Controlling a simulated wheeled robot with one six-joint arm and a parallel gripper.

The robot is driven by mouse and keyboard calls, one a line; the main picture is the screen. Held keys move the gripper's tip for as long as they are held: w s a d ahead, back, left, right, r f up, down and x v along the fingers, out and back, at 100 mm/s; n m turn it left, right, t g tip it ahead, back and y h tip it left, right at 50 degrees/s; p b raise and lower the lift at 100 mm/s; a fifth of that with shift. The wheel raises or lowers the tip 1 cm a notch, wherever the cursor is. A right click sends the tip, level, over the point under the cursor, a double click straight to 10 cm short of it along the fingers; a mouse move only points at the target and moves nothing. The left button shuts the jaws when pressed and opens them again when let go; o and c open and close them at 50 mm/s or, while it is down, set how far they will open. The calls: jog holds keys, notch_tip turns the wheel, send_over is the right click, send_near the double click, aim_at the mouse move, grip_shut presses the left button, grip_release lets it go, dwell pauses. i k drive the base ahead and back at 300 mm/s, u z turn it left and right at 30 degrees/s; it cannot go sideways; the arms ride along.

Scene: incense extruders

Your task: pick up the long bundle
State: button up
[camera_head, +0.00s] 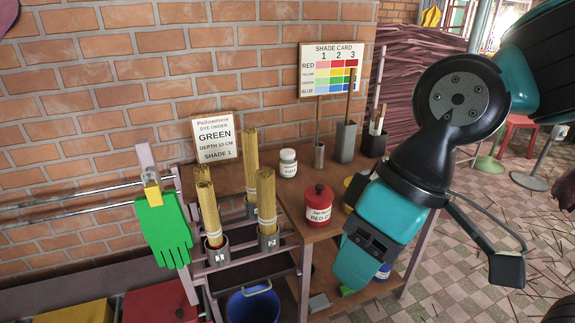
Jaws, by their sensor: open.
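Several bundles of tan sticks stand in metal cups on the rack left of centre. The front left bundle (207,205) leans slightly in cup 1. The front right bundle (266,193) stands in another numbered cup. A bundle behind (250,150) rises highest in the picture, its lower part partly hidden. A further bundle (202,173) shows only its top behind the first. I cannot tell which is truly longest.
A green glove (164,230) hangs left of the cups. A red jar (318,206) and white jar (288,163) stand on the wooden shelf (300,222). A blue bucket (253,306) is below. The brick wall (130,85) closes the back; the tiled floor lies at right.

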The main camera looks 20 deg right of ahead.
aim_at(249, 135)
jog(key=u, duration=0.05)
jog(key=i, duration=1.1)
jog(key=u, duration=0.7)
